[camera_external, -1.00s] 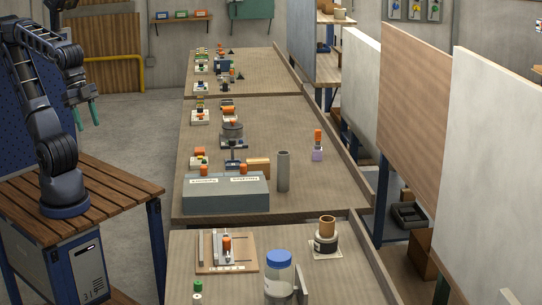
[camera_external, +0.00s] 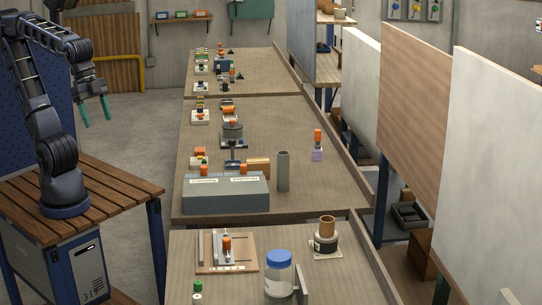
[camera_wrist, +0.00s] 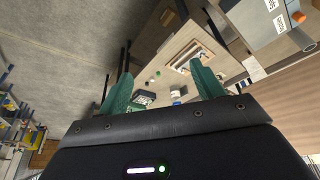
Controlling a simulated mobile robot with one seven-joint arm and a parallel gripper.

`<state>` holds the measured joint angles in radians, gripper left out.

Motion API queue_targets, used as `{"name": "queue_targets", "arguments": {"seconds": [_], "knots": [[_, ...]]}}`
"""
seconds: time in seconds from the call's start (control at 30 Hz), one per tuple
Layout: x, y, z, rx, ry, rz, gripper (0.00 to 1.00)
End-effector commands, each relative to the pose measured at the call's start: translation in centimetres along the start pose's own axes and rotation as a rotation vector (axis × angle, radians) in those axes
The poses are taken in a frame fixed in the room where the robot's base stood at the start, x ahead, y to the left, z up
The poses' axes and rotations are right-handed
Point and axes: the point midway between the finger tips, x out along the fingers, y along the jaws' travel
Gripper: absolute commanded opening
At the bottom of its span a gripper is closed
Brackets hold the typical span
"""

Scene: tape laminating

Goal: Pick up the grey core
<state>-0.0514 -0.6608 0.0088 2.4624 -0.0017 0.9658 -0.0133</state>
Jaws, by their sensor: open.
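The grey core (camera_external: 283,171) looks to be the plain grey upright tube on the middle table, just right of the grey box. In the wrist view the open fingers (camera_wrist: 162,85) show spread and empty.
The grey labelled box (camera_external: 225,194) with orange knobs stands left of the core. A purple-based orange-topped item (camera_external: 317,146) is to its right. The near table holds a blue-lidded jar (camera_external: 278,275) and brown core (camera_external: 327,227). A floor gap separates my bench from the tables.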

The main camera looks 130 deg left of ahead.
Motion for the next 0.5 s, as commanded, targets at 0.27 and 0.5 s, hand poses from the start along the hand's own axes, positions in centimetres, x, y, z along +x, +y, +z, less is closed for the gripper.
{"name": "queue_targets", "arguments": {"seconds": [0.27,0.5], "knots": [[0.5,-4.0,-7.7,-0.137,-0.055,-0.032,0.67],[2.0,-8.7,-13.6,-0.253,-0.097,-0.058,0.67]]}}
